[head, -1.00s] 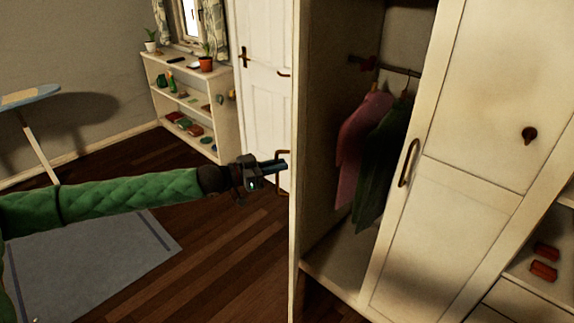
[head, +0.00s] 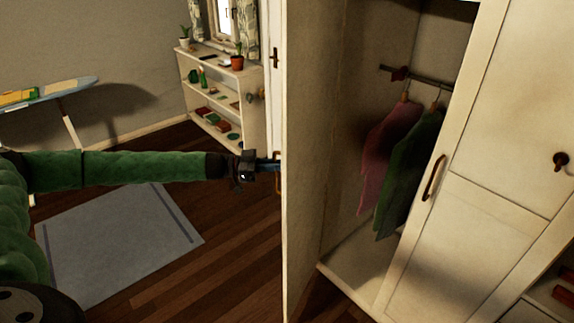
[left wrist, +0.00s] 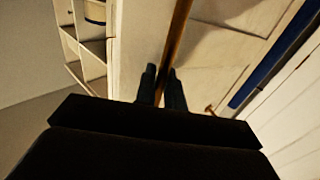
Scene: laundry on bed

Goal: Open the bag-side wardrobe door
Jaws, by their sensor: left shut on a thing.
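The wardrobe's left door (head: 301,150) stands open in the head view, seen nearly edge-on. Its brown handle (head: 278,180) is on the door's outer face, partly hidden. My left gripper (head: 268,165) is at this handle with its fingers shut on it. In the left wrist view the brown handle bar (left wrist: 176,45) runs between the two dark fingertips (left wrist: 163,78). The wardrobe's other door (head: 450,215) is closed, with a brown handle (head: 434,178). No bag shows in these frames. My right gripper is not in view.
Pink (head: 388,150) and dark green (head: 408,170) clothes hang inside the wardrobe. A low shelf (head: 222,100) with plants stands behind at the wall. An ironing board (head: 60,90) is at far left. A grey rug (head: 115,240) lies on the wooden floor, which is otherwise largely clear.

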